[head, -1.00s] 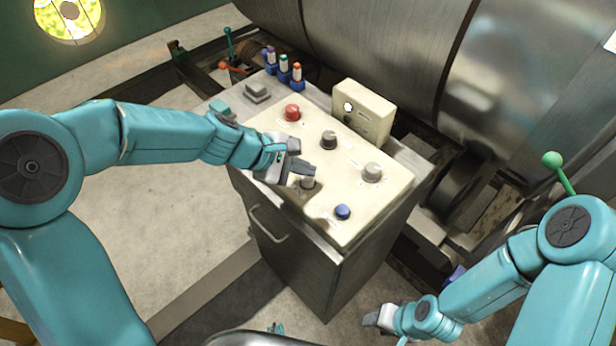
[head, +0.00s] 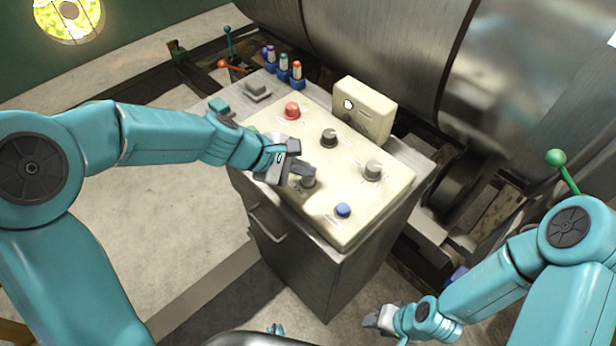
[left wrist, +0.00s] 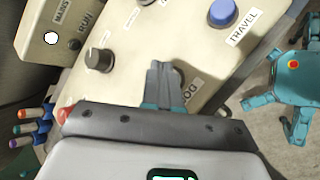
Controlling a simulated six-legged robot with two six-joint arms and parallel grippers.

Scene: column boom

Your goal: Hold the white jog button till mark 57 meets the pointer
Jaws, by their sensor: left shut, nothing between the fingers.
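My left gripper (head: 308,171) is shut and empty, its fingertips down at the jog button (head: 308,183) on the near edge of the cream panel (head: 270,122). The fingers hide part of the button, and I cannot tell whether it is pressed in. In the left wrist view the shut fingers (left wrist: 165,72) lie over the button (left wrist: 179,77), with a partly covered label beside it. My right gripper (head: 378,318) hangs low at the right, away from the panel; its jaws are unclear. I can make out neither mark 57 nor a pointer.
The panel also carries a red button (head: 292,111), a black knob (head: 329,138), a grey knob (head: 373,170) and a blue TRAVEL button (head: 343,210). A cream box (head: 365,108) stands behind them. Markers (head: 283,66) stand at the back. A large metal drum (head: 390,50) lies behind.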

